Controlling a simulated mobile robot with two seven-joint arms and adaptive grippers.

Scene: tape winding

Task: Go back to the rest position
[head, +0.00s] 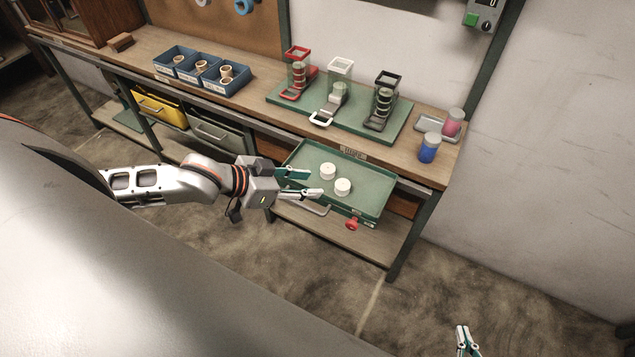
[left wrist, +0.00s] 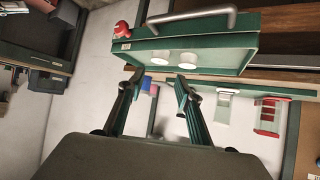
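My left gripper (head: 314,183) is open and empty. In the head view it is near the left side of the pulled-out green drawer (head: 362,199). Two white tape rolls (head: 328,171) (head: 343,187) lie in the drawer, to the right of the fingertips and apart from them. The left wrist view shows the two spread fingers (left wrist: 158,82) with nothing held between them. Only the fingers of my right gripper (head: 466,342) show, low in the head view over the floor. Whether they are apart is unclear.
The workbench (head: 256,107) carries blue bins (head: 225,90) with tape rolls, a green board (head: 355,123) with red, white and black holders, and blue (head: 429,148) and pink (head: 453,122) containers. A red knob (head: 352,223) is at the drawer's front. Floor in front is clear.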

